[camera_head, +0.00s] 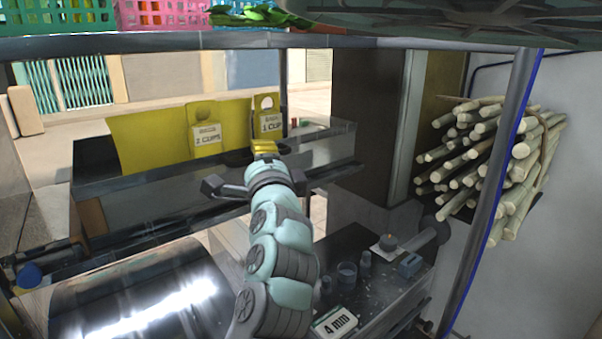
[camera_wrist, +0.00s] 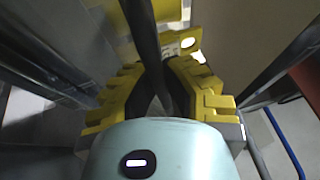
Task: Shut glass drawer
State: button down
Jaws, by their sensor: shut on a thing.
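The dark, glossy drawer-like box (camera_head: 150,203) spans the middle of the head view, with a yellow panel labelled "2 CUPS" (camera_head: 205,138) and another labelled "1 CUP" (camera_head: 269,118) standing behind its front. I take this box to be the glass drawer; glasses inside it cannot be made out. My gripper (camera_head: 264,148) is at the box's front edge, just below the "1 CUP" panel. In the wrist view its yellow fingers (camera_wrist: 160,95) are shut on a dark bar (camera_wrist: 147,45), which looks like part of the box. How far the drawer is out cannot be told.
A shiny metal cylinder (camera_head: 150,300) lies at the lower left. A dark counter (camera_head: 372,312) with cups and a "4 mm" sign (camera_head: 335,322) is at the lower right. Bundled sugarcane (camera_head: 490,160) and a post with a blue cable (camera_head: 500,170) stand right.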

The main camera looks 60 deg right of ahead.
jog(key=shift+f, duration=0.15)
jog(key=c, duration=1)
grip_release()
jog(key=v, duration=1.2)
jog(key=shift+s, duration=0.1)
